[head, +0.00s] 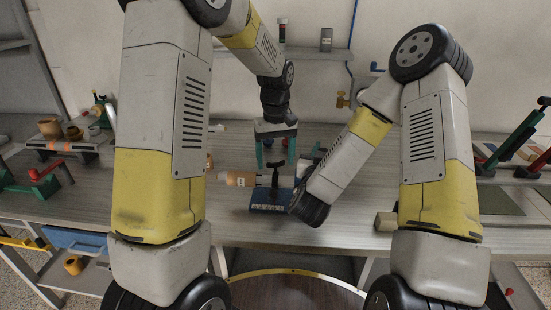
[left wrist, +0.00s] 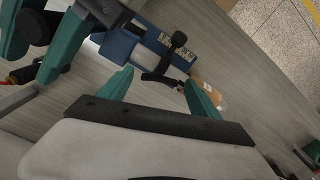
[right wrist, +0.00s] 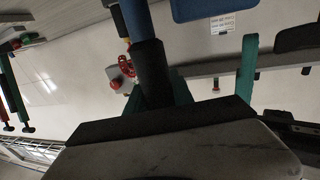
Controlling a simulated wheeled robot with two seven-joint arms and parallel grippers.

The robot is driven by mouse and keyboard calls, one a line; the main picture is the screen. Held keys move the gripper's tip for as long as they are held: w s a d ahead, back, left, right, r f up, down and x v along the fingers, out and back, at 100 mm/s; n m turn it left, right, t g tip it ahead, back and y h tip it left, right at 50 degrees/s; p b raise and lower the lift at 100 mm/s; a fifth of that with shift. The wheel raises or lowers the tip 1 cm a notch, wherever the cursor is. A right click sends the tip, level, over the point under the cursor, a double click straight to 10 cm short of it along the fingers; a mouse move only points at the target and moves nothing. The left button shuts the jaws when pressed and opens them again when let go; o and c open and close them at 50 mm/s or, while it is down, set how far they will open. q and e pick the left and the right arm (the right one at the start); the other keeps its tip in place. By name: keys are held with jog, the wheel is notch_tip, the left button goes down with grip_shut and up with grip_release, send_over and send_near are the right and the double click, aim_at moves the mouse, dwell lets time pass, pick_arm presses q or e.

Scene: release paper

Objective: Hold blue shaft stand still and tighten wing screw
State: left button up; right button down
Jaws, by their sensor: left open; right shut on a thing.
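The blue shaft stand (head: 268,199) is a blue block on the table's front middle, with a light label on its front. A black piece (head: 275,178), seemingly the wing screw, rises from it; it also shows in the left wrist view (left wrist: 178,42). My left gripper (head: 276,155) points down above it, open and empty, fingers apart on either side. In the left wrist view the stand (left wrist: 122,44) lies beyond my open fingers.
An orange-tan cylinder (head: 238,178) lies just left of the stand. A tan roll (head: 385,221) is at the table's front right. Tools with red and green parts (head: 510,135) are at right.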

aim_at(276, 161)
pick_arm(q)
jog(key=c, duration=1.4)
jog(key=shift+m, duration=1.2)
jog(key=o, duration=1.4)
jog(key=shift+r, duration=0.1)
notch_tip(276, 161, up, 12)
